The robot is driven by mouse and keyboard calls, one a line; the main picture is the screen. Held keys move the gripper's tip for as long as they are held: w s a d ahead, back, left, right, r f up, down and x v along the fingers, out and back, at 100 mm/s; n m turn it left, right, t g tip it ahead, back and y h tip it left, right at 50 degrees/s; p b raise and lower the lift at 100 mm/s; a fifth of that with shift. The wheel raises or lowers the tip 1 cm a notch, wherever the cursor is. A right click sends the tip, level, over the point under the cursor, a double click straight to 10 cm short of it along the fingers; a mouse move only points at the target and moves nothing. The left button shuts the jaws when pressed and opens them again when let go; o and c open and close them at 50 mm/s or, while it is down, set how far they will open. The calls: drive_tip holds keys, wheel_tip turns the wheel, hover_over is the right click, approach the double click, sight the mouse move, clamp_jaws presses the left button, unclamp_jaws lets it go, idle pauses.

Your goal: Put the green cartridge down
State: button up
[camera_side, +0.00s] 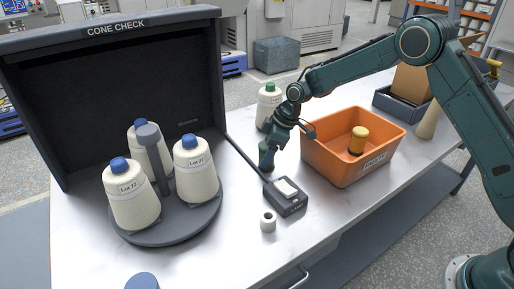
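My gripper (267,163) points down just in front of that cone, low over the table.
Several blue-capped cones (131,200) stand on a round grey turntable (172,232) before the dark "Cone Check" booth (110,75). A small black device (288,203) and a white roll (268,222) are in front of my gripper. An orange bin (335,160) holds a yellow spool (358,140).

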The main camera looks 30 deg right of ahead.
drive_tip(key=shift+r, duration=0.1)
drive_tip(key=v, duration=1.2)
idle(0.6)
drive_tip(key=s+d+r+m+t+h, duration=0.1)
drive_tip(key=s+r+m, duration=0.1)
drive_tip(key=s+r, duration=0.55)
drive_tip(key=s+d+r+m+h, duration=0.1)
drive_tip(key=s+d+r+m, duration=0.15)
drive_tip(key=s+r, duration=0.5)
drive_tip(key=s+d+f+m+t, duration=0.1)
drive_tip(key=s+m, duration=0.2)
drive_tip(key=s, duration=0.8)
drive_tip(key=s+d+f+m+h, duration=0.1)
drive_tip(key=s+f+m, duration=0.1)
drive_tip(key=s, duration=0.9)
drive_tip(key=shift+s+d+m+t+h, duration=0.3)
drive_tip(key=shift+s+d+m+t, duration=0.1)
drive_tip(key=shift+m, duration=0.15)
